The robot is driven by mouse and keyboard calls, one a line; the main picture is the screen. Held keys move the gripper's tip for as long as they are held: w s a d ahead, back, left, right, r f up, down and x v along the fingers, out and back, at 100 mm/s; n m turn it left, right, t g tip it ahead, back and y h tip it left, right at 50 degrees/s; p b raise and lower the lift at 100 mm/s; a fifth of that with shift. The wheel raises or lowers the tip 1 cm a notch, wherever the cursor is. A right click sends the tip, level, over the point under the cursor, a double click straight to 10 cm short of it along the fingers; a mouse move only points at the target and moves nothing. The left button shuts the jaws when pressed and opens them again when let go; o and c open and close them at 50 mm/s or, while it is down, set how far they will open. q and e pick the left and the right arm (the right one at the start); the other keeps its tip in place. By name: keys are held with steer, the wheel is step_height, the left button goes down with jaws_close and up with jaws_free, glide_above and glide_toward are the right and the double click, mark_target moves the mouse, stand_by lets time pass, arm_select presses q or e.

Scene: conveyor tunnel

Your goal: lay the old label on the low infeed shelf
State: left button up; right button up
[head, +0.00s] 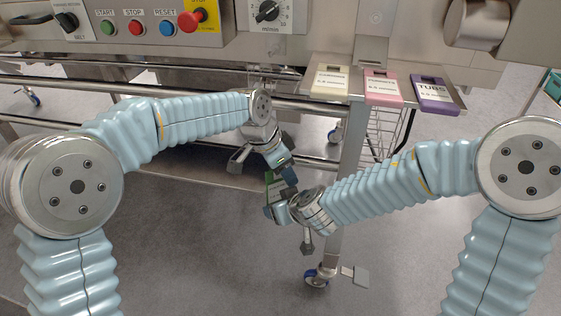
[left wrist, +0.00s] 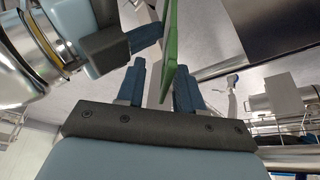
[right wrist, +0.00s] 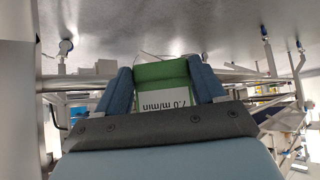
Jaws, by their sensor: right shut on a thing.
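The label, a green tag (head: 271,186), is between my two grippers in the head view, partly hidden by them. My right gripper (right wrist: 165,85) is shut on it, with the printed face "7.0 m/min" (right wrist: 165,97) showing between its fingers. My left gripper (left wrist: 162,88) is open. In the left wrist view the green label (left wrist: 171,45) is edge-on and reaches between its fingers, with a gap to the left finger. A low, dark shelf-like surface (head: 190,165) lies under the machine, behind my left arm; I cannot tell for sure that it is the infeed shelf.
A ledge (head: 345,97) at the right holds cream (head: 330,81), pink (head: 382,88) and purple (head: 434,94) tags. A wire basket (head: 385,130) hangs below it. A control panel (head: 140,22) with buttons is at the back. A steel leg (head: 350,150) stands behind my grippers.

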arm_select(q)
steer(key=shift+f, duration=0.1)
jaws_close()
arm_select(e)
steer(key=o, duration=1.6)
steer(key=v, duration=1.2)
steer(key=s+d+f+m+g, duration=0.1)
steer(key=s+f+m+g, duration=0.1)
steer(key=f, duration=0.9)
steer(key=s+d+f+m+g, duration=0.1)
steer(key=s+f, duration=0.4)
steer(key=f, duration=0.7)
steer(key=s+d+f+m+g, duration=0.1)
steer(key=s+f+m+g, duration=0.2)
steer(key=f, duration=0.9)
steer(key=shift+s+g, duration=0.2)
steer(key=shift+g, duration=0.5)
